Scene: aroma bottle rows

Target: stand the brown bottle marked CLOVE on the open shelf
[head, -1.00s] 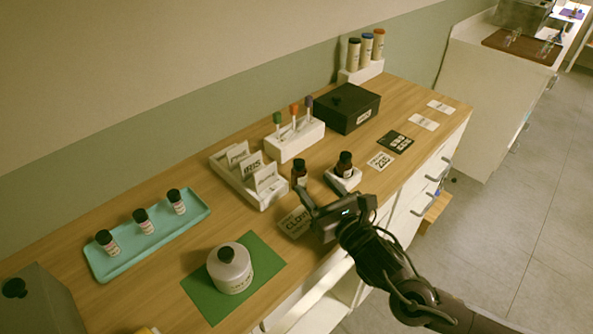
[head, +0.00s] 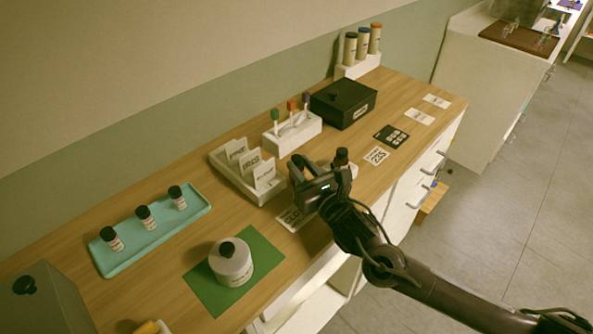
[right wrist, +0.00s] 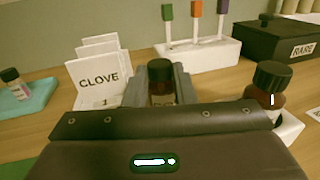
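My right gripper (head: 298,168) is over the counter, beside the card rack. In the right wrist view its two grey fingers (right wrist: 161,88) flank a brown bottle (right wrist: 161,92) with a black cap, close against both sides. That bottle's label cannot be read, and the gripper hides it in the head view. Whether its base touches the counter cannot be told. A card reading CLOVE (right wrist: 98,80) stands at its left, and a flat card starting CLO (head: 293,217) lies by the gripper. A white open compartment (head: 318,298) shows under the counter's front edge. My left gripper is not in view.
A second brown bottle (right wrist: 270,82) stands in a white holder close at right. The white card rack (head: 232,172), tube rack (head: 290,136) and black box (head: 343,103) stand behind. A teal tray (head: 152,228) and white bottle (head: 231,263) on a green mat are at left.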

